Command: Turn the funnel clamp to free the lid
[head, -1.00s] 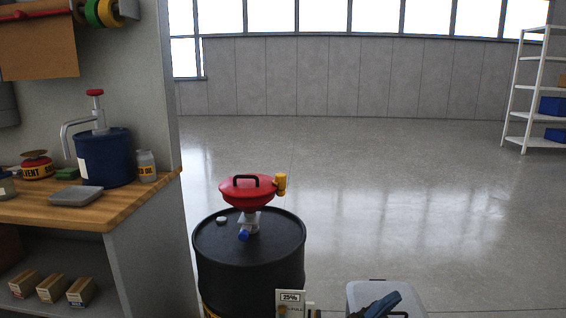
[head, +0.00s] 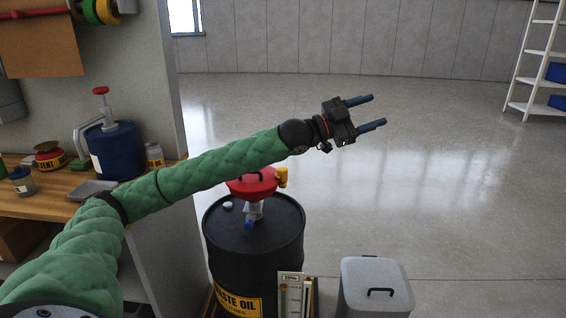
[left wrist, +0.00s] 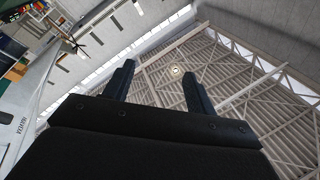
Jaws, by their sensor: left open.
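The red funnel lid (head: 252,183) sits on top of the black waste oil drum (head: 228,257), partly hidden behind my left forearm. The yellow clamp (head: 282,177) is at the lid's right edge. A blue-handled valve (head: 249,224) shows under the funnel. My left gripper (head: 371,111) is in the air above and to the right of the lid, apart from it, pointing right with its fingers spread and nothing between them. In the left wrist view the open fingers (left wrist: 160,88) point toward the roof, and neither lid nor clamp shows there. My right gripper is not seen.
A wooden bench (head: 148,184) at the left holds a blue pump bucket (head: 113,152), a tin and bottles. A grey lidded bin (head: 374,285) stands right of the drum. A white shelf (head: 531,70) is far right. The floor between is clear.

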